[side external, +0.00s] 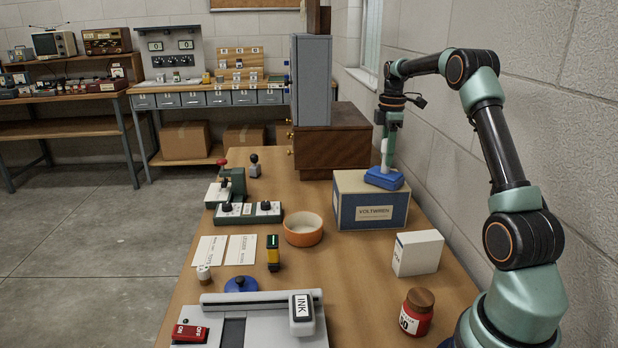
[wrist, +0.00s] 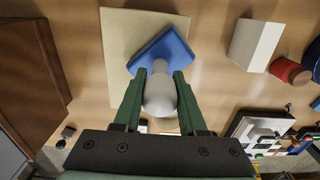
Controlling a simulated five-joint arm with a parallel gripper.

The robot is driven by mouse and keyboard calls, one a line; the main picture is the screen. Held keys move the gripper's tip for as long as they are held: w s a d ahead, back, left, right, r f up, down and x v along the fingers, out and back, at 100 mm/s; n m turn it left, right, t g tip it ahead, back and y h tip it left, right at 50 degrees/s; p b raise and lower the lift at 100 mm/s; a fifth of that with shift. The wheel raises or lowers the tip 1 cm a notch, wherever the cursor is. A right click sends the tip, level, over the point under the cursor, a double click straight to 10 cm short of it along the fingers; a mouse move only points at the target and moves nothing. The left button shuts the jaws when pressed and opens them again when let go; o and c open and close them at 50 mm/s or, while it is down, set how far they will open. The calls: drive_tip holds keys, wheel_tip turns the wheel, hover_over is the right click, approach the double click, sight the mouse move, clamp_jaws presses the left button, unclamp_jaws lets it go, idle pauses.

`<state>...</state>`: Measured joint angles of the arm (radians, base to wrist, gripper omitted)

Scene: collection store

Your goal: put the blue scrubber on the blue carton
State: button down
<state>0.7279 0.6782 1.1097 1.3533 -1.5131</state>
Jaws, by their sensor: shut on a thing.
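The blue scrubber (side external: 384,178) has a flat blue base and a pale upright handle. It is at the top of the blue carton (side external: 373,210), a box with blue sides, a tan top and a "VOLTWREN" label. The base appears to touch the carton's top, toward its right part; a small gap cannot be ruled out. My gripper (side external: 388,145) points down over the carton. In the wrist view, my gripper (wrist: 158,90) is shut on the handle, with the scrubber (wrist: 163,50) over the carton's tan top (wrist: 118,75).
A white box (side external: 418,253) and a red jar (side external: 416,312) stand in front of the carton. An orange-rimmed bowl (side external: 303,230) is to its left. A wooden cabinet (side external: 335,140) stands behind it, and the wall is close on the right.

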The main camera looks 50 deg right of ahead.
drive_tip(key=shift+f, duration=0.15)
drive_tip(key=shift+c, duration=2.3)
unclamp_jaws()
